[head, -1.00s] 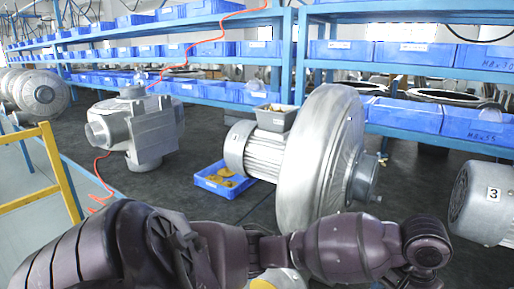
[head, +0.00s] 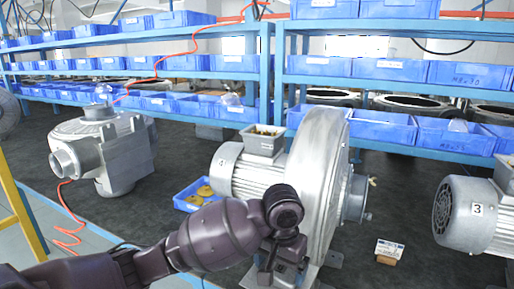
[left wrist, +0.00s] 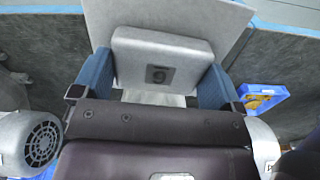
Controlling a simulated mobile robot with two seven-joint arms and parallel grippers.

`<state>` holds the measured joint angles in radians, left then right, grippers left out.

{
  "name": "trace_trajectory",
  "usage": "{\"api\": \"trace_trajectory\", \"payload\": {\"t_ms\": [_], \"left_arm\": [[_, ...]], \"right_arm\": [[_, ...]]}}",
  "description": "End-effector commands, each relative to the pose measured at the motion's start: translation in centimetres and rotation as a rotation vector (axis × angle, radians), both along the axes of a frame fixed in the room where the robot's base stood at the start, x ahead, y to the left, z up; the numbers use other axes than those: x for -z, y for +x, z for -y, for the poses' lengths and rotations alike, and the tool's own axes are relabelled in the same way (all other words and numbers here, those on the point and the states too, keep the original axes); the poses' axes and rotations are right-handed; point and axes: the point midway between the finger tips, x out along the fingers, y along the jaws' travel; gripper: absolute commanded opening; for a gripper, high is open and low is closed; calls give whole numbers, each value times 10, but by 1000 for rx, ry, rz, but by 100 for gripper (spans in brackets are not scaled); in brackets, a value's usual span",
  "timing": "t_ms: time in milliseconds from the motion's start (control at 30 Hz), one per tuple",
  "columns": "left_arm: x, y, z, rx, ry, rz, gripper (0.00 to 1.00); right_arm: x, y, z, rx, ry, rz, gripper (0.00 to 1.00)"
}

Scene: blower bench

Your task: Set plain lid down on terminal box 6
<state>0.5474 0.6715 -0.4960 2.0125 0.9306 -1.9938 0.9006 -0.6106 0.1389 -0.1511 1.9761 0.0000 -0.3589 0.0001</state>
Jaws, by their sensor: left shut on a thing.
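My left gripper (left wrist: 157,85) is shut on a grey, rounded-square lid (left wrist: 163,60) in the left wrist view. The lid sits between the blue fingers and bears a small dark square with a character like a 9 or an upturned 6. In the head view my left gripper (head: 278,262) hangs in front of the large silver blower, and the lid cannot be made out. An open grey terminal box (head: 265,141) stands on the motor behind, apart from the gripper, with small parts showing inside. My right gripper is not in view.
The blower housing (head: 318,165) rises close behind my left gripper. A blue tray of yellow parts (head: 194,196) lies beside the motor. Motor 3 (head: 462,213) is at right, with a small labelled block (head: 389,251) near it. Shelves with blue bins (head: 384,70) line the back.

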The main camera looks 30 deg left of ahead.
Motion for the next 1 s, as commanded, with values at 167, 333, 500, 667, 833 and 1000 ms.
{"api": "trace_trajectory", "payload": {"t_ms": [167, 333, 500, 667, 833, 1000], "left_arm": [[-23, 0, 0, 0, 0, -4, 64], [-32, 1, 1, 7, 4, -1, 64], [-32, 3, 6, 26, 8, 13, 64], [-32, 4, 7, 32, 7, 14, 64], [-31, 2, 6, 25, 6, 8, 64], [-30, 1, 1, 9, 4, 0, 64]], "right_arm": [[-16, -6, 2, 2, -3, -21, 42], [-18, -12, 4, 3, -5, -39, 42], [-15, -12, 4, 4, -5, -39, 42], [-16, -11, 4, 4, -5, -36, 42], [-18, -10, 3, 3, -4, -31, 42], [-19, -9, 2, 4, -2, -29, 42]]}}
